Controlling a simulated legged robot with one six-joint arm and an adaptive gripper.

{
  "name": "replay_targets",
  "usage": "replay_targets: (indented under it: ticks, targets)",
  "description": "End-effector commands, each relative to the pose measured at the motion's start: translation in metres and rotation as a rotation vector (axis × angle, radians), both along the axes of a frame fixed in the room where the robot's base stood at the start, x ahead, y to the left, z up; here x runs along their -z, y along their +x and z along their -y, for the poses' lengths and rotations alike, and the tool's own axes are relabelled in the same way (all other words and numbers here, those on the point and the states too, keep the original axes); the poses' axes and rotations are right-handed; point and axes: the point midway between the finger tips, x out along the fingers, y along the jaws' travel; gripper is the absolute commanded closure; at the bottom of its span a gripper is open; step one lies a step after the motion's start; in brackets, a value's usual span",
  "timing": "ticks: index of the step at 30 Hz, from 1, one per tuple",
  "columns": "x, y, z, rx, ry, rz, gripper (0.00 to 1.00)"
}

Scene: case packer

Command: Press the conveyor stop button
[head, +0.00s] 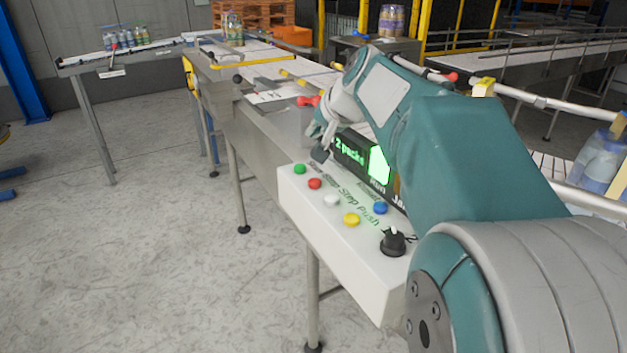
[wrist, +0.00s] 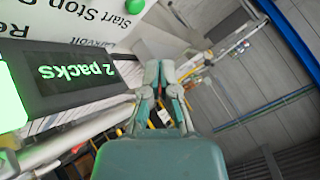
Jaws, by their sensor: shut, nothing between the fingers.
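A white control panel (head: 345,262) carries a row of buttons, with lettering beside them that includes "Stop". The red button (head: 315,183) sits between the green button (head: 299,169) and the white button (head: 331,200). My gripper (head: 320,155) is above the panel's far end, just beyond the red button and apart from it. In the wrist view my gripper (wrist: 160,67) is shut and empty. The green button (wrist: 135,6) shows at the top edge there, beside the words "Start Stop". The red button is out of the wrist view.
A yellow button (head: 351,220), a blue button (head: 380,208) and a black knob (head: 393,242) share the panel. A display (head: 350,152) reading "2 packs" stands close beside my gripper. Conveyor rails lie behind. The floor left of the panel is clear.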

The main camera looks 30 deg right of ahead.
Motion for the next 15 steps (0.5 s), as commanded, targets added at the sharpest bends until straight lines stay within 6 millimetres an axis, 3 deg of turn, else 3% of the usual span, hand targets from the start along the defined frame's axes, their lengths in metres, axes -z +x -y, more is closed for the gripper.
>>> replay_targets:
  ticks: [15]
  targets:
    - [0.063,0.000,0.000,0.000,0.001,-0.003,1.00]
